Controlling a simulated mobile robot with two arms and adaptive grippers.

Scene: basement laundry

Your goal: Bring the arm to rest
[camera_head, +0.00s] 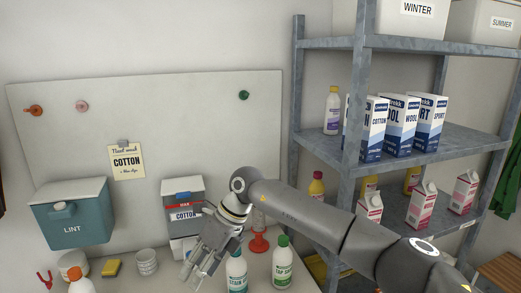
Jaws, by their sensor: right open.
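My right arm (310,206) reaches in from the lower right across the front of the metal shelf. Its gripper (196,276) is open and points down and to the left over the worktop. Nothing shows between its fingers. It hangs in front of the grey "COTTON" box (184,192) and left of a white bottle with a teal label (237,270). I cannot tell how far its fingertips are from the worktop. My left gripper is not in view.
A green-labelled bottle (282,265) and a red object (259,243) stand near the gripper. A teal "LINT" box (72,213) is on the wall. A yellow sponge (111,267) and white tub (146,262) lie left. The metal shelf (455,142) holds cartons and bottles.

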